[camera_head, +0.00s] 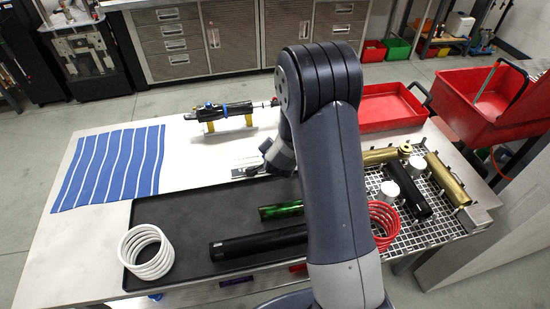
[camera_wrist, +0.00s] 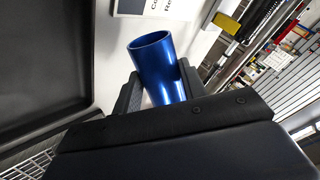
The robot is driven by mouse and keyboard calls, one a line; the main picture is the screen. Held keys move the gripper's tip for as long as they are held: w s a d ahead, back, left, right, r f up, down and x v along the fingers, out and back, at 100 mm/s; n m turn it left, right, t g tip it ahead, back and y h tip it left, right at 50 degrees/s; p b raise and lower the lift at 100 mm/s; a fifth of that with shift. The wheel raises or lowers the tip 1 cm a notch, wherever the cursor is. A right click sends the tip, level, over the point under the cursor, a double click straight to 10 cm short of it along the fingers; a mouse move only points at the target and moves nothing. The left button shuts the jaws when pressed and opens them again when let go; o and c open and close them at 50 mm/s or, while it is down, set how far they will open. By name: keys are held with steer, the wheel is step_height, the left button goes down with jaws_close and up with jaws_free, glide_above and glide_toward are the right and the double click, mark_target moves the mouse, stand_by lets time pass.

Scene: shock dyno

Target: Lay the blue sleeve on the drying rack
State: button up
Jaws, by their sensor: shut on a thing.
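The blue sleeve (camera_wrist: 155,65) is a glossy, hollow metal tube in the wrist view. My gripper (camera_wrist: 160,88) is shut on it, one jaw on each side, with the tube's open end pointing away from the wrist. The drying rack (camera_head: 408,242) is the pale wire grid on the right of the bench. It carries brass tubes (camera_head: 448,178), a black cylinder (camera_head: 408,199) and white cylinders (camera_head: 390,191). My arm covers the rack's left side.
A dark tray (camera_head: 175,220) holds a black tube (camera_head: 258,243), a green tube (camera_head: 281,211) and a white coil spring (camera_head: 147,252). A striped cloth (camera_head: 110,167), a shock assembly (camera_head: 228,113) and a red bin (camera_head: 390,106) lie behind.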

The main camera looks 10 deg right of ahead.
steer(key=shift+f, duration=0.8)
steer(key=shift+f, duration=0.15)
steer(key=o, duration=1.1)
